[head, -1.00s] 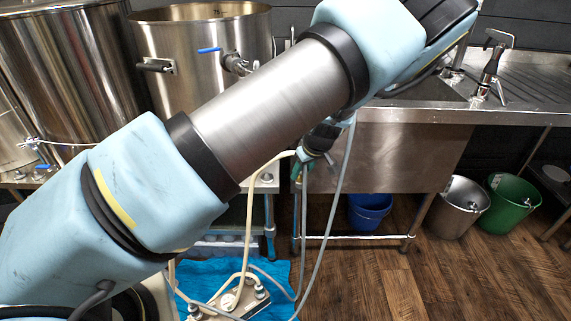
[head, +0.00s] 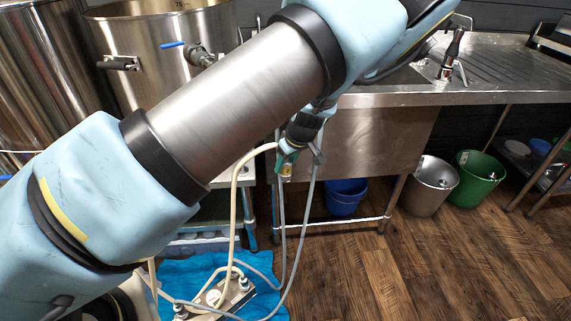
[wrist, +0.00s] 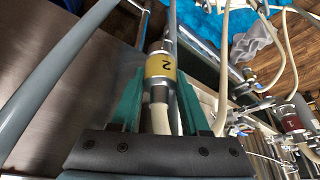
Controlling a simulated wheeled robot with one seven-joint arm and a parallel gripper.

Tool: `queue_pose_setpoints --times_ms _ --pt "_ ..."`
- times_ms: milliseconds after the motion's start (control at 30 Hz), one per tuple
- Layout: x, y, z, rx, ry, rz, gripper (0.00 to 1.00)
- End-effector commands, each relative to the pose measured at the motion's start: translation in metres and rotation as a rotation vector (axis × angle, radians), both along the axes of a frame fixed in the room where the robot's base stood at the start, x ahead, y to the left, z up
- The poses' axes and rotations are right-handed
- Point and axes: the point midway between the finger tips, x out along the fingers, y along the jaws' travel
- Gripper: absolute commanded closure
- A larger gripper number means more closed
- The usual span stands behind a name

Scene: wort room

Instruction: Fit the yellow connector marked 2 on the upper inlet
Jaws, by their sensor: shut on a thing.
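The yellow connector marked 2 (wrist: 161,66) is a metal fitting with a yellow band and a pale hose, held between the green fingers of my gripper (wrist: 158,95) in the wrist view. My gripper is shut on it. In the head view, my gripper (head: 290,152) hangs in front of the sink unit, with a small yellow part of the connector (head: 287,169) below it. A steel unit with fittings and hoses (head: 218,298) sits low on a blue cloth. I cannot tell which fitting is the upper inlet.
A red-banded connector marked 1 (wrist: 291,123) is at right in the wrist view, among metal fittings. Loose hoses loop below my gripper. A blue bucket (head: 346,197), steel bucket (head: 430,187) and green bucket (head: 478,180) stand near the sink unit (head: 376,150). Wooden floor (head: 430,270) is clear at front right.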

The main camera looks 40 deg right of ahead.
Motion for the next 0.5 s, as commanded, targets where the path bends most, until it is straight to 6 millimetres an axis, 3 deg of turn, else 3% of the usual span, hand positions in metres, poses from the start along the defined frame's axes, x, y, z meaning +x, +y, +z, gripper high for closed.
queue_pose_setpoints --times_ms 500 --pt "0.000 0.000 0.032 0.000 0.000 0.001 1.00"
